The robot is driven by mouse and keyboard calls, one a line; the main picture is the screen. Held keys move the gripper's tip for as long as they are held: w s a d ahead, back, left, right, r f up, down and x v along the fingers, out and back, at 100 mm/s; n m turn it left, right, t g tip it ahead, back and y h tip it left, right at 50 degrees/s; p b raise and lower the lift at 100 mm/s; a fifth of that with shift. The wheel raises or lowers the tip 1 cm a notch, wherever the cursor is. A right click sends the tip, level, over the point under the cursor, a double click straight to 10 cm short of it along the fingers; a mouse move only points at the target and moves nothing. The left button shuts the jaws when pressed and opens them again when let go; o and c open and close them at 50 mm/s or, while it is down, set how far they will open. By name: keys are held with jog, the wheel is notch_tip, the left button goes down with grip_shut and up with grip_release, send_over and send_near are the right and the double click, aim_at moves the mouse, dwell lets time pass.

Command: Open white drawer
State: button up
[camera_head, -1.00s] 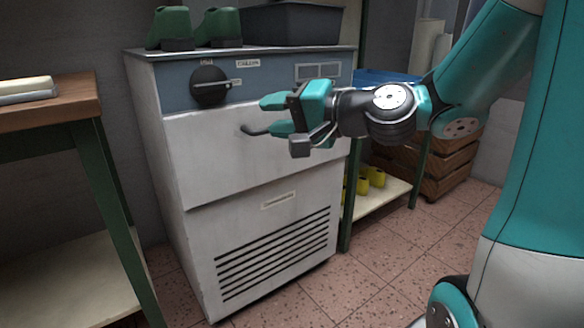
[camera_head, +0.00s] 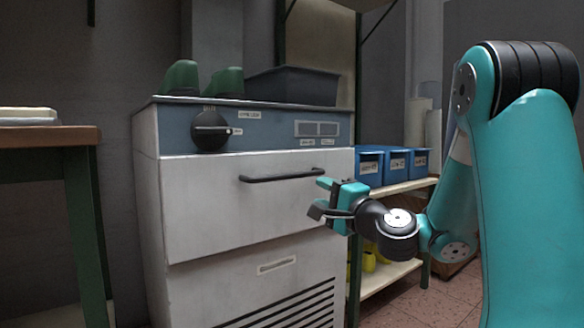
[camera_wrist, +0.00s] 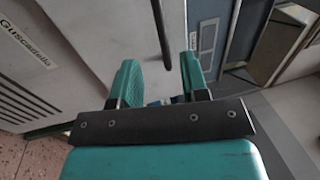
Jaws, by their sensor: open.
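The white drawer (camera_head: 210,212) is the upper white front of a cabinet and looks closed. Its dark bar handle (camera_head: 282,176) runs across the top of the front. My gripper (camera_head: 318,198) is open and empty, at the right end of the drawer front, below and right of the handle's right end. In the wrist view the handle (camera_wrist: 162,32) lies beyond and between the two teal fingers of my gripper (camera_wrist: 160,78), apart from them as far as I can tell.
A blue panel with a black knob (camera_head: 211,131) is above the drawer. Green shoe lasts (camera_head: 182,78) and a dark bin (camera_head: 291,86) stand on top. A wooden table (camera_head: 48,137) is at left. A shelf with blue bins (camera_head: 397,164) is at right.

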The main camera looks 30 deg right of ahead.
aim_at(293, 177)
jog(key=w+p, duration=0.1)
jog(key=w, duration=0.3)
jog(key=w+r, duration=0.1)
jog(key=w, duration=0.3)
jog(key=w+r+p, duration=0.1)
jog(key=w, duration=0.3)
jog(key=shift+a+r+p, duration=0.15)
jog(key=shift+a+p, duration=0.1)
jog(key=shift+p, duration=0.05)
jog(key=shift+c, duration=0.4)
jog(key=shift+d, duration=0.1)
grip_shut()
